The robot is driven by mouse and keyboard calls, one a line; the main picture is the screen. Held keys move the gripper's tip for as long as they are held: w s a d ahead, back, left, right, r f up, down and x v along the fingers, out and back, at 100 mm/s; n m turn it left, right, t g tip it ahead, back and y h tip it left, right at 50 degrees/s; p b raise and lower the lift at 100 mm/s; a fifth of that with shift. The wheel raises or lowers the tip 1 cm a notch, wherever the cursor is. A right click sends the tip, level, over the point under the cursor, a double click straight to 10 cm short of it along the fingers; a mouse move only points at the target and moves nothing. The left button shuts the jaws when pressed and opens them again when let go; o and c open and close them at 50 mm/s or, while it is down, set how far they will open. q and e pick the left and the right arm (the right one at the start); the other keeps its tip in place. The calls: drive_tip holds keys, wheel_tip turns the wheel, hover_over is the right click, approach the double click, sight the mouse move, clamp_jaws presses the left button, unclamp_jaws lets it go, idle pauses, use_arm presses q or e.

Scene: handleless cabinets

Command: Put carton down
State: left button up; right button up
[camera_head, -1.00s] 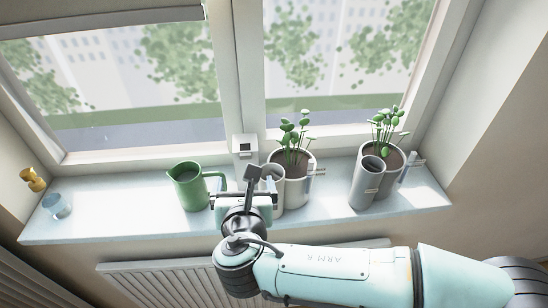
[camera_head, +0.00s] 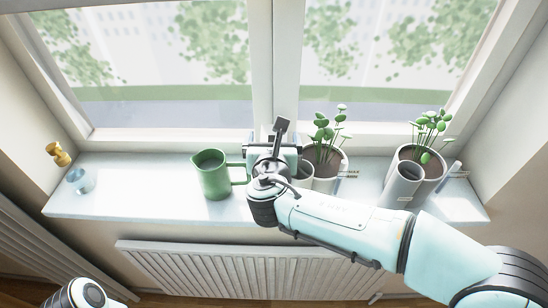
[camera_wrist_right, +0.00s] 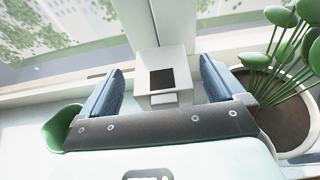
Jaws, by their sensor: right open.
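The white carton (camera_wrist_right: 168,75) with a dark square on its front stands upright on the windowsill by the window post. In the right wrist view it is between the two blue-padded fingers of my right gripper (camera_wrist_right: 163,85), with a visible gap on each side. The gripper is open. In the head view my right gripper (camera_head: 273,148) is over the sill, just right of the green pitcher (camera_head: 213,177), and hides most of the carton. My left gripper is not in view.
The sill (camera_head: 125,195) also holds a potted plant (camera_head: 330,172) close right of the gripper, another plant (camera_head: 428,160), a grey cylinder (camera_head: 401,186), a blue cup (camera_head: 80,181) and a yellow ornament (camera_head: 58,154). Room is free left of the pitcher. A radiator (camera_head: 240,270) is below.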

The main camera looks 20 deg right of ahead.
drive_tip(key=x, duration=0.4)
drive_tip(key=shift+w+d+f, duration=0.2)
drive_tip(key=shift+w, duration=0.05)
drive_tip(key=c, duration=1.5)
clamp_jaws()
drive_tip(key=shift+r, duration=0.15)
